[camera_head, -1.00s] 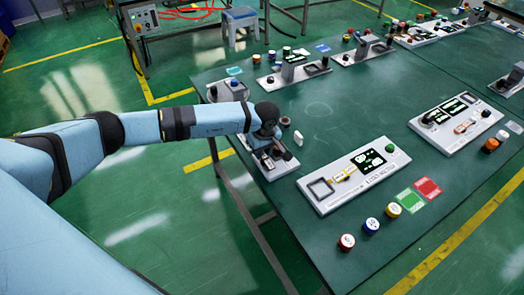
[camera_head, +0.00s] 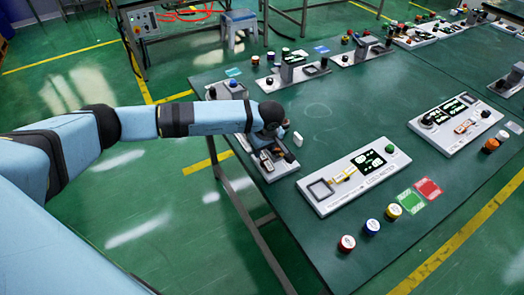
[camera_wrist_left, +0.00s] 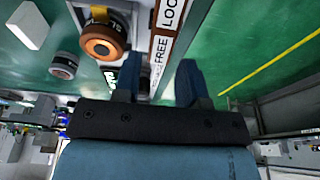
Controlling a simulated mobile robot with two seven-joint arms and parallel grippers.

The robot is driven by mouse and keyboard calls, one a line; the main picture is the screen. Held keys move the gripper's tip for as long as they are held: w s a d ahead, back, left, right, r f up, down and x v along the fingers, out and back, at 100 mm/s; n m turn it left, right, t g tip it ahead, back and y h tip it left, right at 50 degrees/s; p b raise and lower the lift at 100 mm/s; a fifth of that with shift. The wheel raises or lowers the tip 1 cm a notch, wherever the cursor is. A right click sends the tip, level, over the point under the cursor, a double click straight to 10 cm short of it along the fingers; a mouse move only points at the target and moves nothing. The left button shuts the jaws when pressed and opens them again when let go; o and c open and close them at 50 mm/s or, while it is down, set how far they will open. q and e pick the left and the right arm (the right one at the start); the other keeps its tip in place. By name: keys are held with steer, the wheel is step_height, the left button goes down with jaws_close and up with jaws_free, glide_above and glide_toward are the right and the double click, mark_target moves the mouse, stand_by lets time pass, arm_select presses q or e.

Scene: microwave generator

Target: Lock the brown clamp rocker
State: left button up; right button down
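My left gripper (camera_head: 272,140) hangs over a small light-grey panel (camera_head: 284,168) near the left edge of the green table. It covers much of that panel in the head view. In the left wrist view my gripper (camera_wrist_left: 157,82) has its two dark blue fingers apart, with a gap between them. A brown strip (camera_wrist_left: 161,48) with white "FREE" and "LOC…" labels lies beyond the gap. I take this brown part to belong to the clamp rocker; its full shape and tilt are hidden. My right gripper is not in view.
An orange-brown round knob (camera_wrist_left: 103,40) and a white block (camera_wrist_left: 29,25) are left of the fingers in the wrist view. A larger white panel (camera_head: 378,178) stands to the right on the table. Bare table (camera_head: 325,120) lies behind it.

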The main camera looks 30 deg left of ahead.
mark_target(267, 162)
arm_select(q)
steer(key=v, duration=1.1)
steer(key=shift+r+b, duration=0.35)
steer(key=shift+r, duration=0.05)
